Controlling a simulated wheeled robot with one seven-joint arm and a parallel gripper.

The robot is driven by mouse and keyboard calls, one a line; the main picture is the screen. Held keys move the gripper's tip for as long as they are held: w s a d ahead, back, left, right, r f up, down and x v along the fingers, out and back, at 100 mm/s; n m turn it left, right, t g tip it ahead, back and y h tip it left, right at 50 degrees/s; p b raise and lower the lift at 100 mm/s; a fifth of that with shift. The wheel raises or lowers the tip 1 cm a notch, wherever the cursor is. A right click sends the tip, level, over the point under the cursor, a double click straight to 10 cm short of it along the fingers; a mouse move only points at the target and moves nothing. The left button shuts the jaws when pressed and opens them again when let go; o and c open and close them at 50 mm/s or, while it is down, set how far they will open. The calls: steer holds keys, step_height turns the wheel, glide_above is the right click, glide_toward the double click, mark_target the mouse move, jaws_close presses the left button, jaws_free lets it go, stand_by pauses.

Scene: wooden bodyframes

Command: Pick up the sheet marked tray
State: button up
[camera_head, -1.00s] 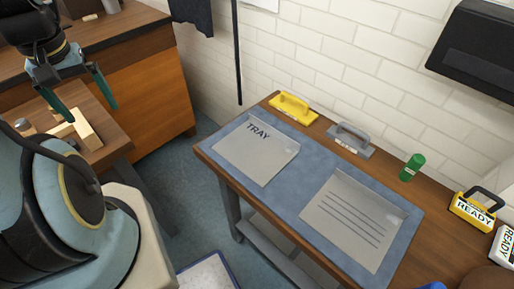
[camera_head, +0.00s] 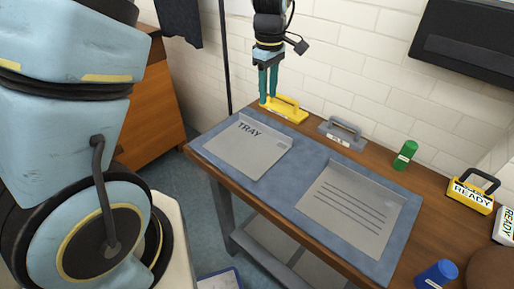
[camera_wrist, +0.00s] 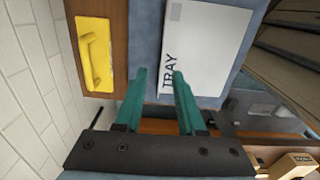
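The sheet marked TRAY (camera_head: 247,152) is a flat light grey sheet lying on the left part of the blue mat (camera_head: 302,192) on the wooden table. It also shows in the wrist view (camera_wrist: 197,45), with its TRAY lettering close to the fingertips in the picture. My gripper (camera_head: 267,97) hangs with its teal fingers pointing down at the table's back left corner, beside the yellow handled block and behind the sheet. In the wrist view the fingers (camera_wrist: 158,80) are apart with nothing between them. The gripper is not touching the sheet.
A second grey sheet with lines (camera_head: 352,208) lies to the right on the mat. The yellow handled block (camera_head: 284,109), a grey handled block (camera_head: 341,134), a green cylinder (camera_head: 405,155) and a yellow READY block (camera_head: 471,194) stand along the back. A blue cylinder (camera_head: 436,274) stands at the front right.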

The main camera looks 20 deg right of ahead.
step_height(320, 180, down, 4)
steer(key=shift+f+p, duration=0.25)
steer(key=shift+p, duration=0.15)
steer(key=f, duration=0.1)
steer(key=f+p, duration=0.1)
steer(key=f, duration=0.1)
steer(key=f+p, duration=0.1)
steer(key=shift+w+a+f, duration=0.15)
steer(key=shift+a+f, duration=0.1)
steer(key=shift+a, duration=0.1)
steer(key=shift+f, duration=0.5)
jaws_close()
stand_by(0.5)
